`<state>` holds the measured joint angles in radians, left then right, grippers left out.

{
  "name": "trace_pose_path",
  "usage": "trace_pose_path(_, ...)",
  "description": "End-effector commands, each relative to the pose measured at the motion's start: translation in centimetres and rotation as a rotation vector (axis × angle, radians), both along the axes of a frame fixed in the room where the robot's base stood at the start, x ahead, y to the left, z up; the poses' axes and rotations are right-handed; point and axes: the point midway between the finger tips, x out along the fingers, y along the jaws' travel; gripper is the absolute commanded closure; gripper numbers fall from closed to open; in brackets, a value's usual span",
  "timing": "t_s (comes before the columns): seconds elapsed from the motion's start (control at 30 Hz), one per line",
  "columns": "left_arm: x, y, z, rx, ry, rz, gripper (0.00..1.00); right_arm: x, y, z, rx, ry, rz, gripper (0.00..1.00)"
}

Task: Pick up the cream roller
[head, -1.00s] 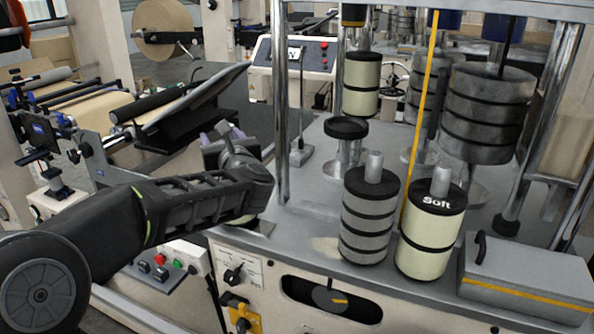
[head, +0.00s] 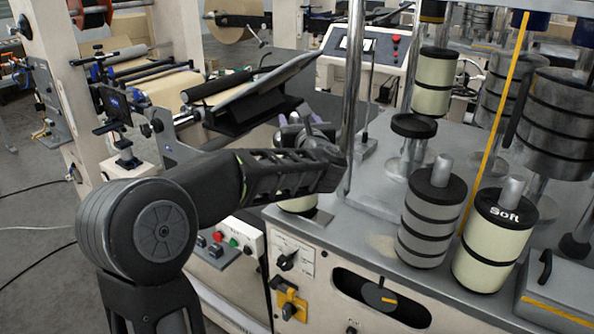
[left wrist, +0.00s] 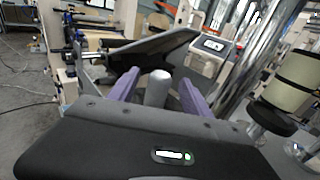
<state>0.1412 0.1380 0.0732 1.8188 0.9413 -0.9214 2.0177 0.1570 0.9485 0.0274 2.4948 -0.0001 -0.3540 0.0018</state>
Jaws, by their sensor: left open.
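My left gripper (left wrist: 157,86) is open, its two purple fingers on either side of a grey rounded peg (left wrist: 158,92) in the left wrist view. I cannot tell whether they touch it. In the head view the left gripper (head: 304,124) is mostly hidden behind my own wrist. A cream roller (head: 298,204) shows partly below my forearm at the machine's left corner; its top is hidden. Another cream roller marked "Soft" (head: 486,262) stands upright on the deck at right. A third cream roller (head: 433,84) sits higher on a post.
A grey banded roller (head: 424,224) stands beside the "Soft" roller. A chrome post (head: 353,95) rises close to the right of my left gripper. A dark sloped panel (head: 265,92) lies behind it. A grey lidded box (head: 560,290) sits at far right.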

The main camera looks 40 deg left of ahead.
Motion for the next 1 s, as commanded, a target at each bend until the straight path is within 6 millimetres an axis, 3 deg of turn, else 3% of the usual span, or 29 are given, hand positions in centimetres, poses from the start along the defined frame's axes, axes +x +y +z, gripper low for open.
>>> trace_pose_path(0.17,0.5,0.6,0.2,0.0,0.001,0.001,0.43,-0.1,0.0,0.7,-0.001,0.002,0.0,0.64)
trace_pose_path(0.33,2.2,2.4,0.2,0.001,0.004,0.001,0.43,-0.3,-0.1,2.5,-0.005,0.008,-0.002,0.64)
trace_pose_path(0.5,3.5,3.7,-0.2,0.001,0.002,0.0,0.43,-0.4,-0.2,2.8,-0.007,0.011,-0.004,0.64)
trace_pose_path(1.0,3.5,3.7,-0.3,0.001,0.001,0.0,0.43,-0.4,-0.2,2.7,-0.007,0.012,-0.003,0.64)
